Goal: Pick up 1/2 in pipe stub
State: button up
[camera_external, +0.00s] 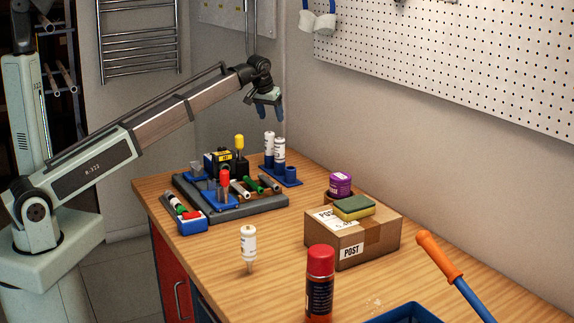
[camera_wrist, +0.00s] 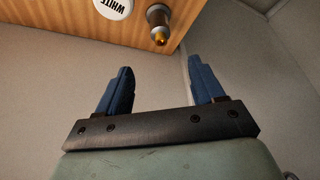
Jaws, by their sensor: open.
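My gripper (camera_external: 268,112) is open and empty, high above the back end of the wooden bench, fingers pointing down. Its two blue fingers stand wide apart in the wrist view (camera_wrist: 159,66), with nothing between them. Short white and green stubs lie on the grey tray, including a white stub (camera_external: 240,188) and a green stub (camera_external: 269,183). I cannot tell which is the 1/2 in pipe stub. My gripper is well above and behind them.
A blue stand (camera_external: 291,178) with white-and-blue tubes is under my gripper. The grey tray (camera_external: 250,210) holds upright tools. A carton (camera_external: 350,240), spray can (camera_external: 320,285) and white bottle (camera_external: 248,242) stand nearer. The wrist view shows a white lid (camera_wrist: 113,8) and brass-tipped cylinder (camera_wrist: 158,22).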

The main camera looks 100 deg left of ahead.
jog(key=x, duration=0.8)
jog(key=shift+a+f, duration=0.1)
jog(key=shift+f, duration=0.1)
jog(key=shift+x, duration=2.65)
jog(key=shift+c, duration=0.5)
jog(key=shift+r, duration=0.1)
grip_shut()
